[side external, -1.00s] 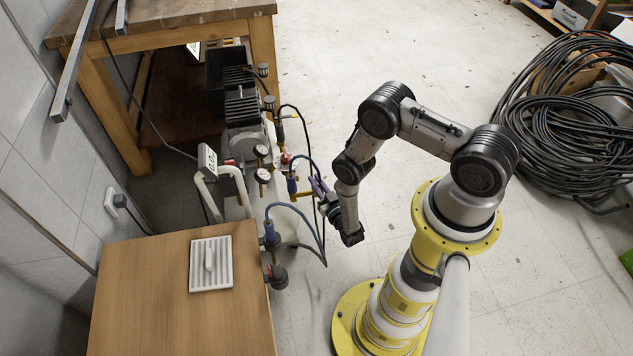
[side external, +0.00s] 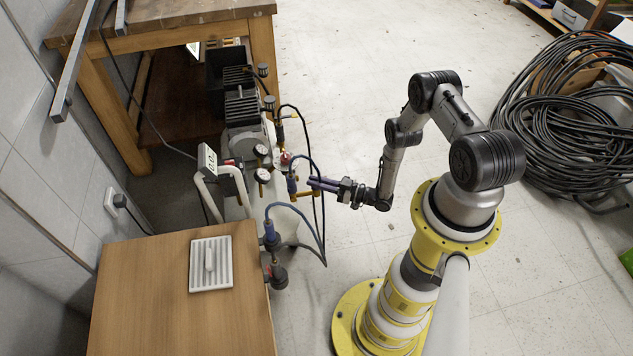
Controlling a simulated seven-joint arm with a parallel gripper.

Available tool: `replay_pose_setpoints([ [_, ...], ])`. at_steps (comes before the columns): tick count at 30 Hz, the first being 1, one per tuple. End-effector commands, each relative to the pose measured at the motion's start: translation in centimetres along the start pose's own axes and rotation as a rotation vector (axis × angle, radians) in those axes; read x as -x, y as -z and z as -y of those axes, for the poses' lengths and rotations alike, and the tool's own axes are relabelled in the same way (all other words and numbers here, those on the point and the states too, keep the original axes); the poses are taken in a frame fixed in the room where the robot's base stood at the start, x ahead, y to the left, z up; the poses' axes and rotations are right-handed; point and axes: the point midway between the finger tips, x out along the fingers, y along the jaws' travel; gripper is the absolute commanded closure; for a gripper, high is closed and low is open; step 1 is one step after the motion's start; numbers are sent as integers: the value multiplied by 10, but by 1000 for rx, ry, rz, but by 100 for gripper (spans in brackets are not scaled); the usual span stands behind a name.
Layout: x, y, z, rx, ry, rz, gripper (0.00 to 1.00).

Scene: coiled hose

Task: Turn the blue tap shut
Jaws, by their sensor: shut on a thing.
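The blue tap (side external: 292,185) stands upright on the compressor's pipework in the middle of the side external view, with a yellow-brass piece (side external: 303,194) at its lower right. My gripper (side external: 312,183) comes in level from the right, and its purple fingers end at the tap's right side. It is shut on the tap. The exact contact is too small to see, and the fingers partly hide that side. The angle of the tap's handle cannot be told.
Thin hoses (side external: 314,230) loop close below and behind the fingers. A wooden cabinet (side external: 140,300) is at front left, and a coiled black hose (side external: 560,130) lies far right.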

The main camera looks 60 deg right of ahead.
Motion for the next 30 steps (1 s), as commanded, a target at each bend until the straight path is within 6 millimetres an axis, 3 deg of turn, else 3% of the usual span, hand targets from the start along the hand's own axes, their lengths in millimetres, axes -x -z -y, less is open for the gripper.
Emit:
replay_pose_setpoints([
  [15,-1,0,-2,4,422,2,100],
  [30,-2,0,0,1,570,2,100],
])
